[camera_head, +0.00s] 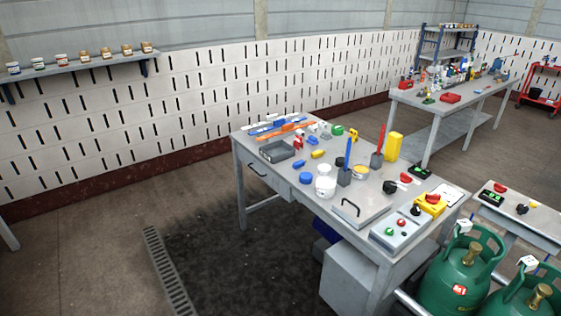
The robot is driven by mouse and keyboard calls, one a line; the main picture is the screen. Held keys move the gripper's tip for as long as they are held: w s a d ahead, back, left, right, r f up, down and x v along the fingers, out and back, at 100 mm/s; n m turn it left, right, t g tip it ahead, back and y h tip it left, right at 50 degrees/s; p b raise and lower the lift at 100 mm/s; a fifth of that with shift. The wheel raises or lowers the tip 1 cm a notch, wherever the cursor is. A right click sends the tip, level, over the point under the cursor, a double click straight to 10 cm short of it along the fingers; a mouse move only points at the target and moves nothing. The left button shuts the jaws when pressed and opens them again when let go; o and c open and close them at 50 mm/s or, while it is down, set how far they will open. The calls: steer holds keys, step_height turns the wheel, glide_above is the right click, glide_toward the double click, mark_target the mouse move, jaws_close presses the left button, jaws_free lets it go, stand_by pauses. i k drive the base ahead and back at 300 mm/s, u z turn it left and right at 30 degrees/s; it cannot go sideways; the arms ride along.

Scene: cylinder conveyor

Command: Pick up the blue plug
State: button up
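A grey workbench (240,150) stands in the middle of the view with many small parts on it. A small blue piece (299,164) lies on its top, right of a grey open tray (277,155). A round blue piece (306,178) stands nearer the front edge, beside a white jar (325,188). Both are small, and I cannot tell for sure which of them is the blue plug. Nothing is seen touching either one. My gripper and arm are not in this view.
A yellow piece (317,154) lies near the blue pieces. A holder with a tall blue stick (348,155) and a yellow block (393,147) stand farther right. Green gas bottles (462,272) stand at the bench's right end. The floor left of the bench is clear.

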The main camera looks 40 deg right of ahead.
mark_target(297, 164)
steer(key=u, duration=0.4)
steer(key=i, duration=1.35)
steer(key=u, duration=0.1)
